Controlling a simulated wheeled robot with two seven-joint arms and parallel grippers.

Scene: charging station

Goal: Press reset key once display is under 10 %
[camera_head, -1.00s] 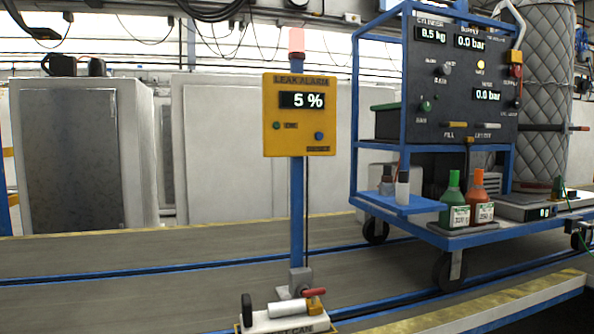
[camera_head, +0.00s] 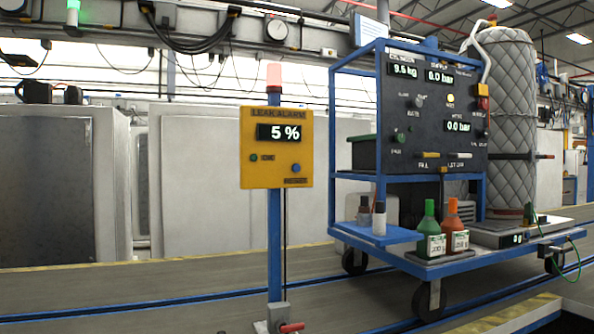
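The yellow leak alarm box (camera_head: 276,171) stands on a blue post left of centre in the head view. Its display (camera_head: 278,132) reads 5 %. A blue round key (camera_head: 296,168) sits at the lower right of the box, above a label too blurred to read surely. A small green button or lamp (camera_head: 253,157) sits at the lower left. A pale red lamp (camera_head: 274,76) tops the post. Neither of my grippers shows in the view.
A blue wheeled cart (camera_head: 381,115) stands to the right with a dark gauge panel (camera_head: 436,125). A green bottle (camera_head: 428,225) and an orange bottle (camera_head: 453,222) stand on its lower deck. A quilted grey cylinder (camera_head: 508,120) rises at its right. Floor shows around the post.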

